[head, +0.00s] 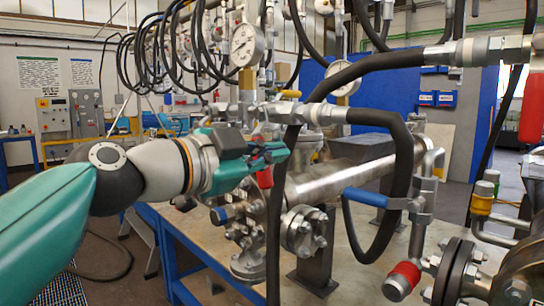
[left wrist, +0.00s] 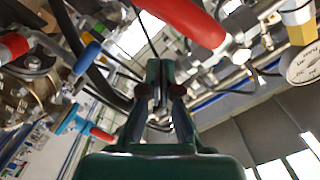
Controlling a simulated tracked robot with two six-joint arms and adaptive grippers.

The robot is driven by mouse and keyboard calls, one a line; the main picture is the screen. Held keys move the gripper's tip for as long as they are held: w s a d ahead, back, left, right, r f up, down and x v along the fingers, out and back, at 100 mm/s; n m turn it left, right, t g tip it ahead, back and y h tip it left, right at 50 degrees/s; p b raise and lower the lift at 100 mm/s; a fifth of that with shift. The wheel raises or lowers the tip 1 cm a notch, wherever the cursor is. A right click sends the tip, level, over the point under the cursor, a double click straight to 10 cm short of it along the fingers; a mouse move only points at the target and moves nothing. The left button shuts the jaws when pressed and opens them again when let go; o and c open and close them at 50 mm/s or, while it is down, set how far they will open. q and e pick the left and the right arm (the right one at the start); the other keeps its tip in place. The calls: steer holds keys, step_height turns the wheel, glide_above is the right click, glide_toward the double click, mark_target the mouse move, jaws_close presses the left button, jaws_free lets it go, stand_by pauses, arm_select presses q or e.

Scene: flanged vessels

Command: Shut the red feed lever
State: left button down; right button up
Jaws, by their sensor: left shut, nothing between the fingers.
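My left gripper (head: 272,156) is shut and empty, with its fingers pointing right, in front of the hoses and the steel vessel (head: 345,165). A red handle (head: 264,178) shows just below the fingers in the head view, partly hidden by the gripper. In the left wrist view a thick red lever (left wrist: 186,20) lies close to the shut fingertips (left wrist: 160,72), at the top of the picture. I see no clear contact. I cannot tell whether these two red parts are the same lever. My right gripper is not in view.
A blue lever (head: 365,196) sits on a pipe valve at the right of the vessel. Black hoses (head: 273,220) loop close around the gripper. A pressure gauge (head: 246,45) stands above it. A red cap (head: 402,280) is at the front right.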

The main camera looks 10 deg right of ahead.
arm_select(q)
steer(key=shift+w+a+f+m+b, duration=0.4)
steer(key=shift+w+f+m+b, duration=0.2)
steer(key=shift+m+b, duration=0.25)
steer(key=shift+w+a+f+m+b, duration=0.35)
steer(key=shift+w+f+m+b, duration=0.2)
steer(key=shift+m+b, duration=0.35)
steer(key=shift+w+a+f+m+b, duration=0.45)
steer(key=shift+w+m+b, duration=0.2)
steer(key=shift+m+b, duration=0.2)
steer(key=shift+f, duration=0.1)
